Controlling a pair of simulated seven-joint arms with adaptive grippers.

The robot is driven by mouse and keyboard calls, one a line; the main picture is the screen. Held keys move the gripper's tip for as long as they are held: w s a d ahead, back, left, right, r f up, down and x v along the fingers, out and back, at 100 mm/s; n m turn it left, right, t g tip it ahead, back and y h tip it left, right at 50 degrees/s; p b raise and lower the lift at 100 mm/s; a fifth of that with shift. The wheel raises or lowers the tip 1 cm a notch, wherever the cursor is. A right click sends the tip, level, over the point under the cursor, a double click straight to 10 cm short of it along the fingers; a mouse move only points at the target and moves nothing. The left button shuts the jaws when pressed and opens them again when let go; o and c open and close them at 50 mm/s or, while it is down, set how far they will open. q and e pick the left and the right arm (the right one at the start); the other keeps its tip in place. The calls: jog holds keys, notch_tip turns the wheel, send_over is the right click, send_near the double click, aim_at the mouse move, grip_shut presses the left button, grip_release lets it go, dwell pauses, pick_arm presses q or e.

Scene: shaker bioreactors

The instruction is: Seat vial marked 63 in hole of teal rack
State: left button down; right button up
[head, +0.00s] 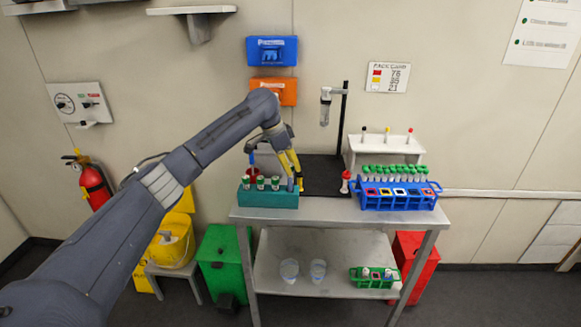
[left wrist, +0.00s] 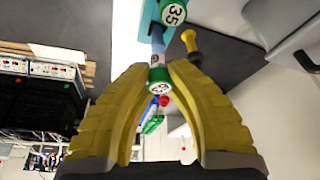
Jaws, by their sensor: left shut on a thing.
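The teal rack (head: 268,200) stands at the left front of the steel table with several green-capped vials in it. My left gripper (head: 292,172) has yellow fingers and is over the rack's right end, shut on a vial (head: 291,184). In the left wrist view, the held vial (left wrist: 156,67) has a green cap, a white label and a bluish body; its cap number is too small to read surely. Its far end reaches the teal rack, but I cannot tell whether it is in a hole. A vial marked 35 (left wrist: 173,12) is beside it. My right gripper is not in view.
A blue rack (head: 398,203) with several green-capped vials stands at the table's right. A white stand (head: 385,146) is behind it. A red-capped item (head: 345,181) stands mid-table. A dark pole (head: 342,120) rises at the back.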

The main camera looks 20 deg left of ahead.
aim_at(291, 191)
pick_arm(q)
jog(key=shift+f, duration=2.7)
dwell(3.2)
jog(key=c, duration=1.3)
grip_release()
jog(key=v, duration=1.2)
jog(key=shift+w+d, duration=0.1)
